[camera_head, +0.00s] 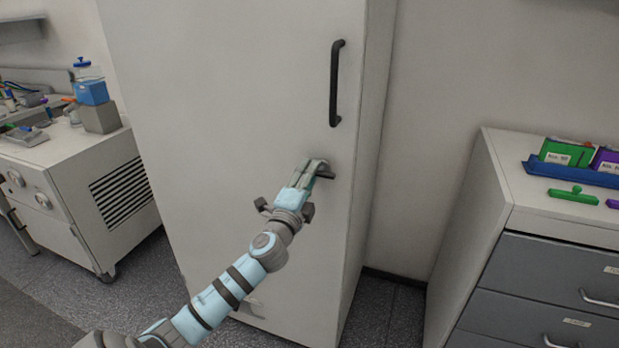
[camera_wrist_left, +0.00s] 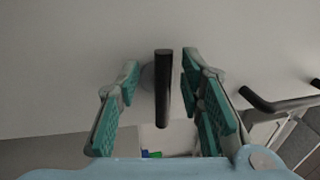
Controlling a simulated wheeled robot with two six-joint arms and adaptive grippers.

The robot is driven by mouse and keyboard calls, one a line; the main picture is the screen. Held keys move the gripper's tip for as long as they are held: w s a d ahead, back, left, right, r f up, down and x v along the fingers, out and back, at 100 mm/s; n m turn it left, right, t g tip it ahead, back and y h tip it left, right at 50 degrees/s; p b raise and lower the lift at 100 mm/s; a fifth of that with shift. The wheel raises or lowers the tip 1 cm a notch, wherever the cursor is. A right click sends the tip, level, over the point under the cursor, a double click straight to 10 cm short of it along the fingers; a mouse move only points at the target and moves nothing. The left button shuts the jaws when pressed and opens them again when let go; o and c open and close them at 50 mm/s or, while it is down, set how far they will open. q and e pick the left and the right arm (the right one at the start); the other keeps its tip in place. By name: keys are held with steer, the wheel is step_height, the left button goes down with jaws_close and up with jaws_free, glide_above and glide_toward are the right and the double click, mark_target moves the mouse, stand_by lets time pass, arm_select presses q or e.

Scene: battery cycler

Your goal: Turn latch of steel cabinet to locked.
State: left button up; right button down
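The steel cabinet (camera_head: 230,90) is tall and pale, and its door is shut. Its latch (camera_head: 327,174) is a short dark lever below the long handle, lying roughly level and partly hidden by my gripper. In the left wrist view the latch (camera_wrist_left: 162,90) is a dark bar between the two green-padded fingers. My left gripper (camera_head: 314,168) is at the latch, and it also shows in the left wrist view (camera_wrist_left: 162,100). Its fingers are open, with a gap visible on each side of the bar. My right gripper is not in view.
A long dark vertical handle (camera_head: 336,83) is on the door above the latch. A drawer cabinet (camera_head: 545,275) with a blue tray (camera_head: 540,167) on top stands at right. A white bench unit (camera_head: 85,190) with lab items stands at left.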

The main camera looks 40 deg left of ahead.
arm_select(q)
steer(key=v, duration=1.2)
steer(key=shift+f, duration=0.1)
steer(key=s+a+f+n+g, duration=0.1)
steer(key=a+f+n+g, duration=0.15)
steer(key=f, duration=0.65)
steer(key=s+a+f+n+g+h+p, duration=0.1)
steer(key=s+a+f+g, duration=0.15)
steer(key=f, duration=0.65)
steer(key=s+a+f+n+g, duration=0.1)
steer(key=f+g, duration=0.2)
steer(key=f, duration=0.6)
steer(key=s+d+f+n+g+h+p, duration=0.15)
steer(key=s+f+n+g, duration=0.25)
steer(key=s+f, duration=0.95)
steer(key=s+d+f+n+g+h+p, duration=0.1)
steer(key=s+d+f+n+g, duration=0.1)
steer(key=s+d+f, duration=0.4)
steer(key=s+d+f+n+g+h+p, duration=0.1)
steer(key=s+d+f, duration=0.5)
steer(key=s+d, duration=0.6)
steer(key=s+n+g+h, duration=0.1)
steer(key=s+n+g, duration=0.1)
steer(key=shift+s+f+g+p, duration=0.2)
steer(key=shift+g+p, duration=0.1)
steer(key=shift+g, duration=0.1)
